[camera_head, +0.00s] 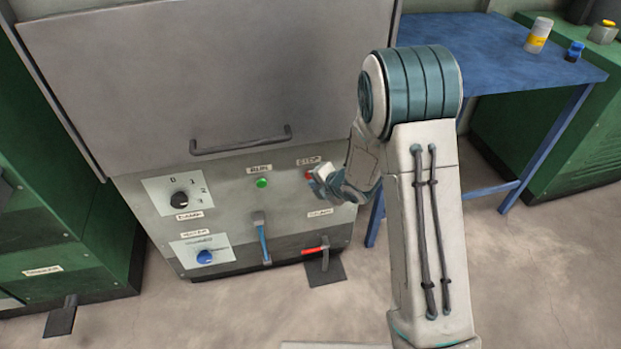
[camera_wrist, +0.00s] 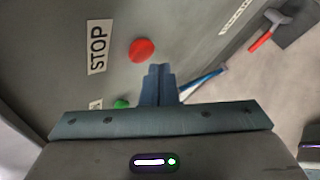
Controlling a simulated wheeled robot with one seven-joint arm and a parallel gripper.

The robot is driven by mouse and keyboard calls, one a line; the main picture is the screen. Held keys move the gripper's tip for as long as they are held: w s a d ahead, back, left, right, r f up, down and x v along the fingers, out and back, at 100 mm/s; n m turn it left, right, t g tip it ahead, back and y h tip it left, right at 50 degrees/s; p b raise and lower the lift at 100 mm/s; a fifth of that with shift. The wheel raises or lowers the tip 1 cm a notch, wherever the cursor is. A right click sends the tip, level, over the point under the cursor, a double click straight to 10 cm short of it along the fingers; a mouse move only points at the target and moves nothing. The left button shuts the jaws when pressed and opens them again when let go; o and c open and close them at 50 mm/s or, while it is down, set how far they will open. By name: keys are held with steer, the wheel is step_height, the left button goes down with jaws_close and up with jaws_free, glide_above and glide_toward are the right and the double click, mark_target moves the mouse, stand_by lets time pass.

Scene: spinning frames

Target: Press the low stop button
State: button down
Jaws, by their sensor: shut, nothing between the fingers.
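The red stop button (camera_wrist: 142,50) shows in the wrist view beside a white label reading STOP (camera_wrist: 98,46). In the head view the stop button (camera_head: 310,174) shows only in part, at the upper right of the grey machine panel, under its label and next to my gripper (camera_head: 322,188). My gripper (camera_wrist: 158,70) is shut and empty, with its fingertips together just below the red button in the wrist picture. I cannot tell the exact gap between fingertips and button. Part of the panel behind my gripper and arm is hidden.
A green RUN button (camera_head: 262,183) sits left of the stop button. A blue-handled lever (camera_head: 262,240), a red-handled lever (camera_head: 316,250), a black dial (camera_head: 180,200) and a blue knob (camera_head: 205,257) are on the panel. A blue table (camera_head: 480,60) stands right.

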steer(key=shift+s, duration=0.15)
steer(key=shift+s+d+b, duration=0.25)
steer(key=shift+s+b, duration=0.15)
steer(key=shift+s, duration=0.35)
steer(key=shift+s+d+b, duration=0.2)
steer(key=shift+s+b, duration=0.25)
steer(key=shift+s, duration=0.35)
steer(key=shift+s+d+b, duration=0.25)
steer(key=shift+s+b, duration=0.15)
steer(key=shift+s, duration=0.35)
